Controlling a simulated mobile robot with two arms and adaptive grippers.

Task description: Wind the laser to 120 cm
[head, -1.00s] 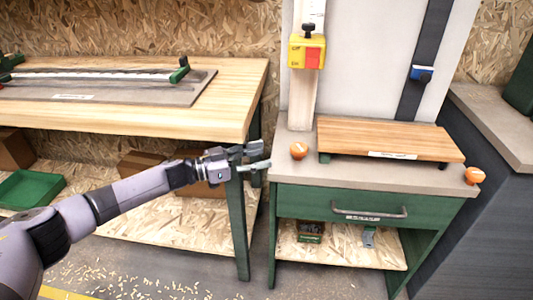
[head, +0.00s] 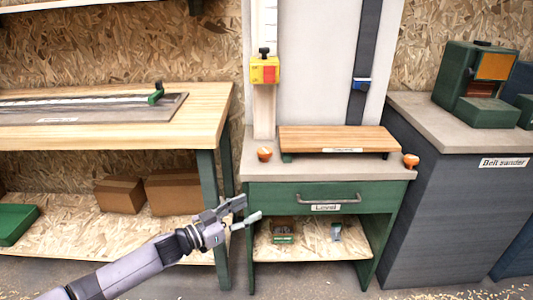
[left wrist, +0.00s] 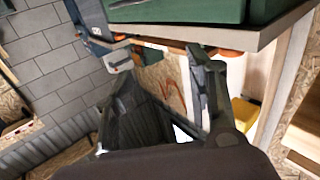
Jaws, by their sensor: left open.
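A yellow box with a red front and a black knob on top (head: 264,68) sits on a pale upright post marked with a scale (head: 266,25). I cannot tell whether this box is the laser, and the scale's figures are too small to read. A small blue slider (head: 361,84) sits on a dark vertical rail (head: 366,50) to its right. My left gripper (head: 249,209) is open and empty, low in front of the green cabinet's left side, below the box. Its spread fingers also show in the left wrist view (left wrist: 163,68). My right gripper is not in view.
A wooden workbench (head: 205,120) stands left, a grey counter (head: 415,110) right.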

